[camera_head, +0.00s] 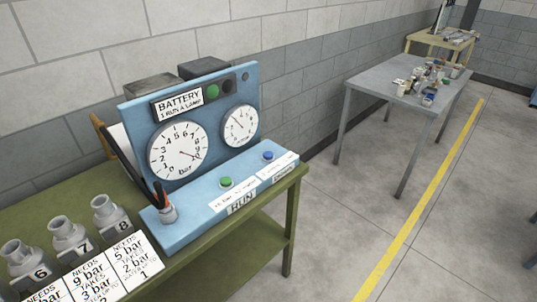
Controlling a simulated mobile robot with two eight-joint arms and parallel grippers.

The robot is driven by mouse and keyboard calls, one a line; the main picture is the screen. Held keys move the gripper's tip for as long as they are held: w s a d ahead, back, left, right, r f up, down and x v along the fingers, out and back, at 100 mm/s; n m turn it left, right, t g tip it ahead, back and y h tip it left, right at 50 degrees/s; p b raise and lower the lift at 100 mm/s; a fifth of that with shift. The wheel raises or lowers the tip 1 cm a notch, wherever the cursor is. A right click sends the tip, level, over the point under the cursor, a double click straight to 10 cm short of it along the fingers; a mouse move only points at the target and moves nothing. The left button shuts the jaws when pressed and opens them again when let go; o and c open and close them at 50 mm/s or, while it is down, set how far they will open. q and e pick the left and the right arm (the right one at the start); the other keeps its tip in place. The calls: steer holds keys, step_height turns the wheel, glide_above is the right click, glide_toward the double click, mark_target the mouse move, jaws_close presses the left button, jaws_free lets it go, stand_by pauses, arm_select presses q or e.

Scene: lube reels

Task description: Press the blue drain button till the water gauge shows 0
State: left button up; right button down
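The blue button (268,155) sits on the right part of a light blue console's sloping front. A label strip lies below it, its small print hard to read. The smaller round gauge (240,126) is on the upright panel above the buttons; its dark needle slants, but the lettering and exact reading are too small to tell. The larger gauge (178,150) to its left is marked Bar, with its needle toward the lower right. A green button (226,182) sits left of the blue one, above a RUN label. Neither of my grippers is in view.
The console (178,234) stands on a green bench (262,222). Grey fittings (66,234) numbered 6 to 8 stand behind printed cards. A grey table (372,82) with small items is farther right; floor between is clear.

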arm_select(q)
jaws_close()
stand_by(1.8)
